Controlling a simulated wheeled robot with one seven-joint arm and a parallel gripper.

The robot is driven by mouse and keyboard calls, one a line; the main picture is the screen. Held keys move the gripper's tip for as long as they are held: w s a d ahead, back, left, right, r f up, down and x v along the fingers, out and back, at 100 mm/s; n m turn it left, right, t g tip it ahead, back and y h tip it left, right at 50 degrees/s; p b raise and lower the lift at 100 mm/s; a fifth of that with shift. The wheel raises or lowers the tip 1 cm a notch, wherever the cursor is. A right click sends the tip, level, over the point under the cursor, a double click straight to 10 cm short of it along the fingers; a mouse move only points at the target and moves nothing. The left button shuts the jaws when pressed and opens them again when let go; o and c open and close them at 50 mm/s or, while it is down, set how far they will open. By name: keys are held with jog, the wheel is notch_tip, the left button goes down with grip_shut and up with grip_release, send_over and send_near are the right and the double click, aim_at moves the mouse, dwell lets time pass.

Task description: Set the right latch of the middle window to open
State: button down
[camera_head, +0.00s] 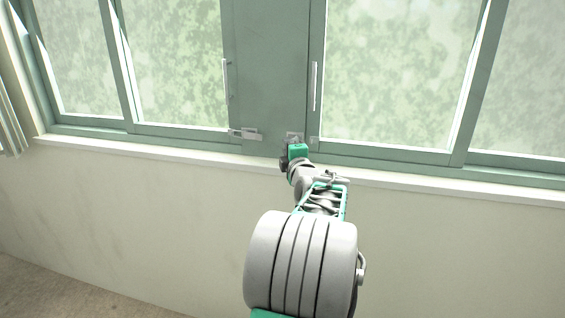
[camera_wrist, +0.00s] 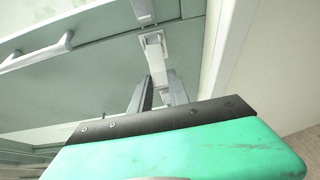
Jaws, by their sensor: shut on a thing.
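A small metal latch (camera_head: 295,135) sits low on the wide green post between two windows, at the lower left corner of the right-hand window. In the wrist view its pale lever and plate (camera_wrist: 153,42) stand out from the green frame. My gripper (camera_head: 289,152) is at this latch, just above the sill, and hides part of it. In the wrist view my gripper's fingers (camera_wrist: 160,80) close around the near end of the lever. A second latch (camera_head: 245,133) lies at the lower right corner of the left-hand window, with its bar reaching onto the post.
A white sill (camera_head: 420,180) runs just below the latches; in the wrist view it passes close on the right (camera_wrist: 225,55). White upright handles stand on the left window (camera_head: 225,78) and the right window (camera_head: 315,86). A curtain (camera_head: 10,115) hangs at far left.

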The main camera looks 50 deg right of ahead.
jog(key=shift+s+d+n+t+y+b, duration=0.25)
jog(key=shift+s+n+t+y+b, duration=0.4)
jog(key=shift+n+y, duration=0.75)
jog(key=shift+s+d+n+t+y+b, duration=0.25)
jog(key=shift+s+n+t+y+b, duration=0.45)
jog(key=shift+y, duration=1.15)
jog(key=shift+s+d+n+t+y+b, duration=0.25)
jog(key=shift+s+n+t+y+b, duration=0.35)
jog(key=shift+n+y, duration=0.9)
jog(key=shift+w+y, duration=0.1)
jog(key=shift+y, duration=0.15)
jog(key=shift+r, duration=0.1)
jog(key=c, duration=1.5)
grip_release()
jog(key=shift+w, duration=0.15)
jog(key=shift+o, duration=1.3)
